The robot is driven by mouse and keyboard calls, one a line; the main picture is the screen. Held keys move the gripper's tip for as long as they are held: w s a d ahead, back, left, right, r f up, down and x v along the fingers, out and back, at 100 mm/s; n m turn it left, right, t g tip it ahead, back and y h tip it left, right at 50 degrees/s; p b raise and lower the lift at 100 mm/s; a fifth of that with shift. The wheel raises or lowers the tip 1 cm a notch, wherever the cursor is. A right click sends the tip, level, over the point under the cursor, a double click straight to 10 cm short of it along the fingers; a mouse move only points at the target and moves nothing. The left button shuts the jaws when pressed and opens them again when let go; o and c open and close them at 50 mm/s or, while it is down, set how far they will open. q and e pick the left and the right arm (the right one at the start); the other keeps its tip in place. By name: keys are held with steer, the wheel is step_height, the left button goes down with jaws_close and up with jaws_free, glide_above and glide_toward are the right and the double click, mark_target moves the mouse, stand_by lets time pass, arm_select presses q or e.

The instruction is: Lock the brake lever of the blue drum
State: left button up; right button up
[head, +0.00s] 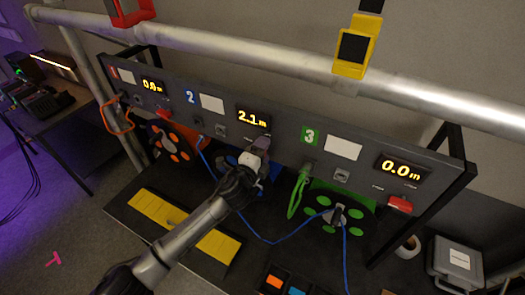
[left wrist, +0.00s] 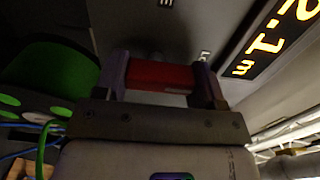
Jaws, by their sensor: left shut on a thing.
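My left gripper (head: 258,147) is at section 2 of the dark panel, just below and right of its 2.1 m display. In the left wrist view its two fingers (left wrist: 163,82) are shut on the red brake lever (left wrist: 160,76), which lies crosswise between them. In the head view my gripper hides this lever. The blue drum (head: 262,196) is below section 2, mostly hidden behind my left arm. A blue cable (head: 250,235) runs from the panel, loops below, and passes over the green drum. My right gripper is not in view.
The orange drum (head: 170,140) is left and the green drum (head: 322,222) right, with red levers at sections 1 (head: 164,114) and 3 (head: 400,204). A green cable (head: 298,190) hangs near my gripper. A metal rail (head: 270,60) with yellow (head: 357,45) and red clamps (head: 130,12) crosses above.

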arm_select(q)
steer(key=o, duration=0.9)
steer(key=shift+b+v, duration=0.95)
steer(key=shift+v, duration=5.95)
